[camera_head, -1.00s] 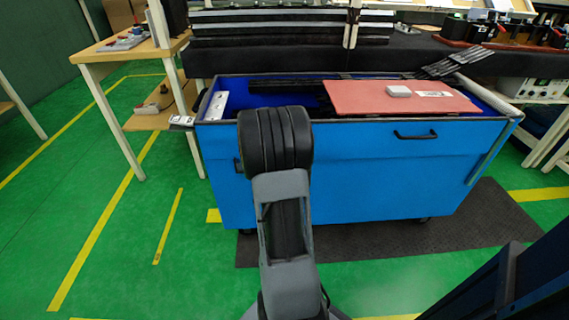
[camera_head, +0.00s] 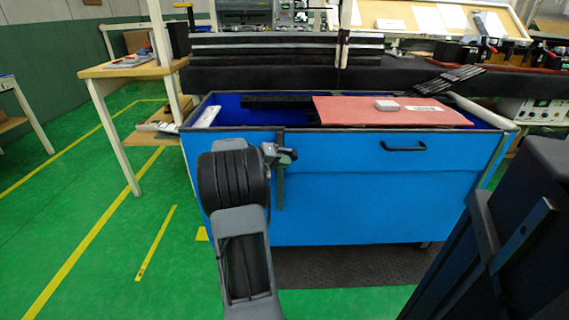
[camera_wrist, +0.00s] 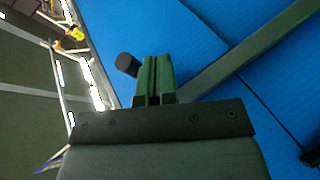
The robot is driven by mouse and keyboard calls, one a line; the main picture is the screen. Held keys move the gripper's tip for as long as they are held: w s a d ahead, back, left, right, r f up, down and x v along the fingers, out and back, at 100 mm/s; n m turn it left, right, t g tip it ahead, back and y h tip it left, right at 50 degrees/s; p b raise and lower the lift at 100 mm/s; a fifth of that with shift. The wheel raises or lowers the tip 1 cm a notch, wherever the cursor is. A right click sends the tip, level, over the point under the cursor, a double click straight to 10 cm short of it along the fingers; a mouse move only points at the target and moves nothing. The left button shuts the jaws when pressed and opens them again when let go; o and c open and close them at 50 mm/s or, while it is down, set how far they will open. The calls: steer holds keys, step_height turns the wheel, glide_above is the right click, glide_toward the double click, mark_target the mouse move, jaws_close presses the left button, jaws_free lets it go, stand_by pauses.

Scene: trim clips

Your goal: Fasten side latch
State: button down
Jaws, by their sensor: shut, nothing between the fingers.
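A blue bin cart (camera_head: 400,185) stands ahead. A narrow grey-green bar (camera_head: 281,188) runs down its front panel, left of the middle; I take it for the side latch. In the wrist view the bar (camera_wrist: 255,50) crosses the blue panel at a slant, its lower end hidden behind my gripper. A short dark knob (camera_wrist: 127,65) shows just left of my fingertips. My gripper (camera_wrist: 154,75) is shut and empty, its fingers together beside the knob; whether they touch it I cannot tell. In the head view my gripper (camera_head: 283,155) is at the bar's upper part, partly hidden by my wrist.
A red board (camera_head: 390,115) with a small white block (camera_head: 387,105) lies across the cart's top. A black handle (camera_head: 403,147) is on the front panel. A wooden table (camera_head: 125,68) stands left. The green floor (camera_head: 110,270) at left is clear.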

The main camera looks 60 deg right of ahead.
steer(key=shift+w+a+f, duration=0.2)
steer(key=shift+w+a, duration=0.15)
steer(key=shift+w, duration=0.3)
steer(key=shift+f+b, duration=0.1)
steer(key=shift+b, duration=0.25)
steer(key=w+a+f, duration=0.1)
steer(key=w+a, duration=0.7)
steer(key=shift+w+a+p, duration=0.35)
steer(key=shift+w, duration=0.05)
